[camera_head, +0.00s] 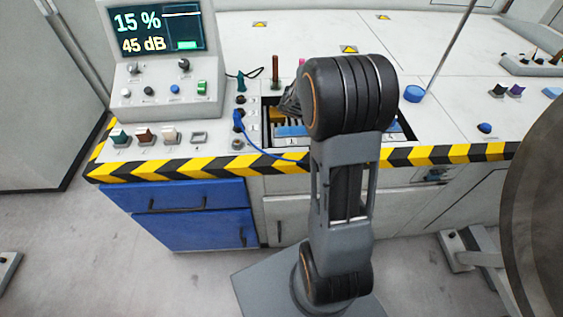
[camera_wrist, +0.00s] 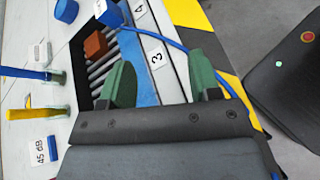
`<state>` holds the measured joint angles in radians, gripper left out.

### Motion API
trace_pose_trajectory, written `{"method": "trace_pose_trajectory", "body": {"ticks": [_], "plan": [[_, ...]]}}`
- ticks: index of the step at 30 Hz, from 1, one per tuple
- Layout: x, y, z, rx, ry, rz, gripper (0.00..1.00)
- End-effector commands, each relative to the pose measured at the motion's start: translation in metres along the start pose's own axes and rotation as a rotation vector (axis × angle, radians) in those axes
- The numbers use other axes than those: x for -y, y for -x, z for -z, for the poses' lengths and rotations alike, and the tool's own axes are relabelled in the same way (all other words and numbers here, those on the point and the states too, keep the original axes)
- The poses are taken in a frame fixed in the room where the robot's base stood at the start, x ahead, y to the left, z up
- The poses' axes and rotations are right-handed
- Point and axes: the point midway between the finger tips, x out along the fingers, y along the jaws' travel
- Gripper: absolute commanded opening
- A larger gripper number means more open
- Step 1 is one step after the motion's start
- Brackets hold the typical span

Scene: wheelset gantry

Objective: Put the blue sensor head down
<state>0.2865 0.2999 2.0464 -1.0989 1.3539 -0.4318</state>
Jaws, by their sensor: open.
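The blue sensor head (camera_wrist: 108,14) shows at the top of the wrist view, by the number 4 plate (camera_wrist: 139,8) of the recessed tray (camera_wrist: 138,62). Its blue cable (camera_wrist: 170,42) runs from it toward the right. My gripper (camera_wrist: 163,80) is open, with its two green fingers apart and nothing held between them. It is over the tray's front edge near the number 3 plate (camera_wrist: 157,56), apart from the sensor head. In the head view my arm hides the sensor head and most of the tray; the cable (camera_head: 262,146) shows left of the arm.
An orange-brown block (camera_wrist: 96,45) is in the tray. A blue knob (camera_head: 414,93) stands right of it on the bench. A console (camera_head: 165,75) reads 15 % and 45 dB. Upright probes (camera_head: 275,70) stand behind the tray. A large dark round part (camera_head: 540,210) is at right.

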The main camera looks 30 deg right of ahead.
Motion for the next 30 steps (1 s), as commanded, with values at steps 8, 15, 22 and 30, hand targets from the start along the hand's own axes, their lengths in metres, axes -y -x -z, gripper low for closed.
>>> {"method": "trace_pose_trajectory", "body": {"ticks": [8, 15, 22, 30], "plan": [[0.111, 0.106, 0.006, -0.634, -0.487, 0.311, 0.57], [0.165, 0.165, 0.008, -0.952, -0.713, 0.572, 0.57], [0.179, 0.182, 0.007, -1.045, -0.779, 0.674, 0.57], [0.180, 0.183, 0.006, -1.047, -0.781, 0.679, 0.57]]}}
